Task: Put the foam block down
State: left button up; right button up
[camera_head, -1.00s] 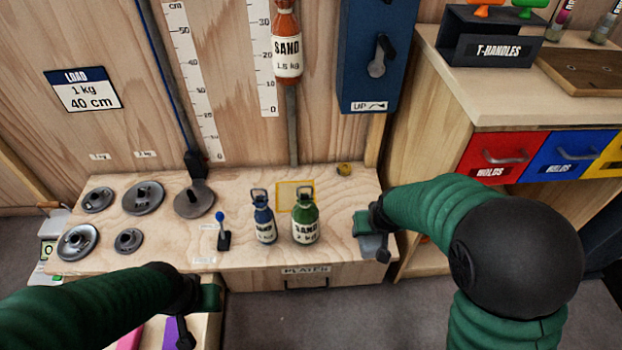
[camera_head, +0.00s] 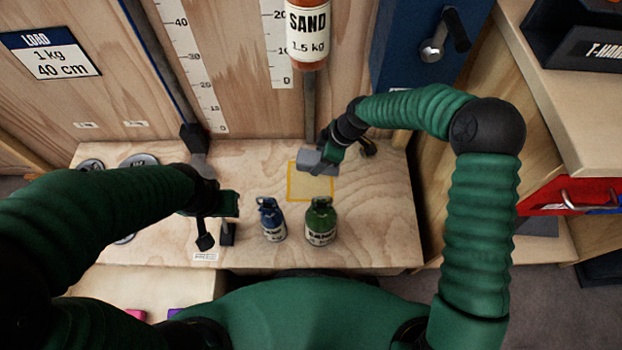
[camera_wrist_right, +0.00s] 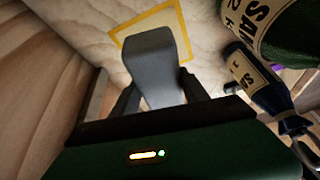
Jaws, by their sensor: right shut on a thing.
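The grey foam block (camera_head: 316,158) is held by my right gripper (camera_head: 322,164) in the head view, at the back edge of the yellow-outlined square (camera_head: 310,196). The foam block also shows in the right wrist view (camera_wrist_right: 157,62), between the dark fingers, covering part of the yellow square's outline (camera_wrist_right: 128,42). I cannot tell whether its underside touches the bench.
A blue sand bottle (camera_head: 272,222) and a green sand bottle (camera_head: 320,224) stand just in front of the square. A wooden bench (camera_head: 385,220) has free room to the right. A blue box with a crank (camera_head: 435,45) is behind.

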jog(key=shift+w+a+f+n, duration=0.1)
jog(key=shift+w+a+n, duration=0.15)
jog(key=shift+a+n, duration=0.5)
jog(key=shift+w+a+f+n+g, duration=0.1)
jog(key=shift+a+n+g, duration=0.15)
jog(key=shift+a+g, duration=0.15)
notch_tip(320, 180, down, 10)
jog(key=b, duration=0.6)
jog(key=shift+a+f, duration=0.1)
jog(key=shift+c, duration=0.7)
jog(key=o, duration=1.5)
